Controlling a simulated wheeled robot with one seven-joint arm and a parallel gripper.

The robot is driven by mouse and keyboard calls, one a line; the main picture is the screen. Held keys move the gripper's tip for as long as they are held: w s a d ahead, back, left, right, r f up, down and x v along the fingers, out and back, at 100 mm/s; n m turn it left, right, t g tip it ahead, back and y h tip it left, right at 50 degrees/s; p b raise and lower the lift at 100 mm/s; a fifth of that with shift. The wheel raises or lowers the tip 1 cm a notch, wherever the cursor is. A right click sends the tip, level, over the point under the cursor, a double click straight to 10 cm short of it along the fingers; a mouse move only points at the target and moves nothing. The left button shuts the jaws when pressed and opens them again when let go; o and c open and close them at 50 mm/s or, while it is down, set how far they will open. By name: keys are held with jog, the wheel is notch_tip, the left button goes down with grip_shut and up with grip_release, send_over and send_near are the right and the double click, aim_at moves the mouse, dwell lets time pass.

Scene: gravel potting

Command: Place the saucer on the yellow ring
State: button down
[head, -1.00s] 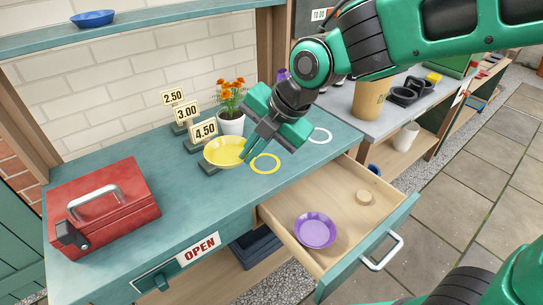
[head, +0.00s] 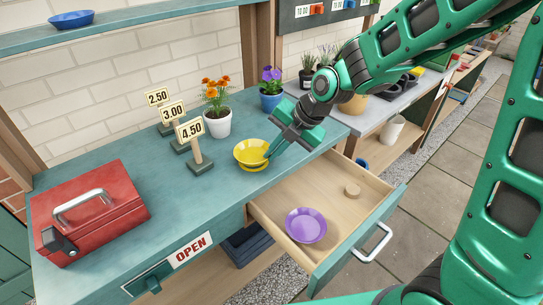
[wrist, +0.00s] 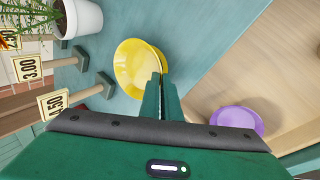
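The yellow saucer (head: 249,150) is at the right part of the teal bench top, near the open drawer. It also shows in the wrist view (wrist: 130,66), slightly tilted. My gripper (head: 267,155) has its fingers close together on the saucer's right rim, seen also in the wrist view (wrist: 161,80). The yellow ring is mostly hidden under the saucer; a yellow edge (wrist: 161,58) shows beside the saucer in the wrist view. I cannot tell whether the saucer touches the bench.
Price signs (head: 190,131), an orange-flowered pot (head: 217,124) and a purple-flowered pot (head: 270,101) stand behind. A red toolbox (head: 90,212) is at left.

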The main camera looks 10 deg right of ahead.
jog(key=shift+f, duration=0.85)
jog(key=c, duration=2.3)
grip_release()
